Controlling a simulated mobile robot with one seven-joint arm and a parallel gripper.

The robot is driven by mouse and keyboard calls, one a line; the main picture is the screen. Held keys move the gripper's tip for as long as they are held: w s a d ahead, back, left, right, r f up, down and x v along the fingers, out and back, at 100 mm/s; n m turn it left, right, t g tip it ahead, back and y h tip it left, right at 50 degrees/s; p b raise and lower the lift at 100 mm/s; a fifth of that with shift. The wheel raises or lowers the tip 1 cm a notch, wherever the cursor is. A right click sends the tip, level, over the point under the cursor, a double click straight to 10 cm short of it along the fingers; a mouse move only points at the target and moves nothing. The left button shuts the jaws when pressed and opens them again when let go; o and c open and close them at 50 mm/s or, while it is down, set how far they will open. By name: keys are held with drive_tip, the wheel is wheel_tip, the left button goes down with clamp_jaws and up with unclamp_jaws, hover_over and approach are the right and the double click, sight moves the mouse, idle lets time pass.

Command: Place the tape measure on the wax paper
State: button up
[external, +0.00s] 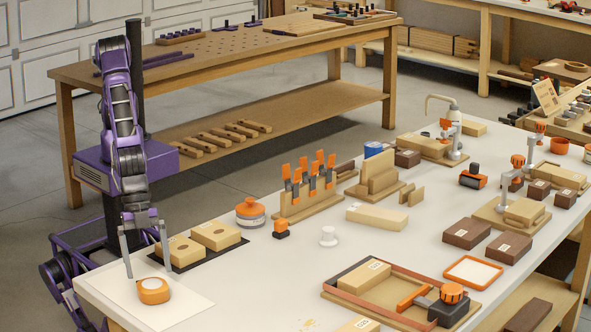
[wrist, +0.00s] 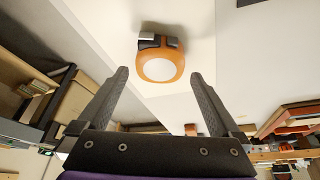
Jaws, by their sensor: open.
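The tape measure (external: 153,291) is a rounded orange case with a pale round face and, in the wrist view (wrist: 161,66), a dark and silver end. It lies on the wax paper (external: 190,305), a thin white sheet at the table's near left corner; the sheet also shows in the wrist view (wrist: 195,106). My gripper (external: 147,269) points down just above the tape measure. Its two fingers (wrist: 159,75) are spread with the tape measure seen between and beyond their tips. No grip on it shows.
Two wooden blocks (external: 216,235) on a dark mat stand just behind the paper. A wooden-framed tray (external: 400,296) is at front right. The table between is clear.

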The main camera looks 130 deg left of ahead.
drive_tip(key=v, duration=0.7)
drive_tip(key=shift+r, duration=0.3)
drive_tip(key=shift+s, duration=0.1)
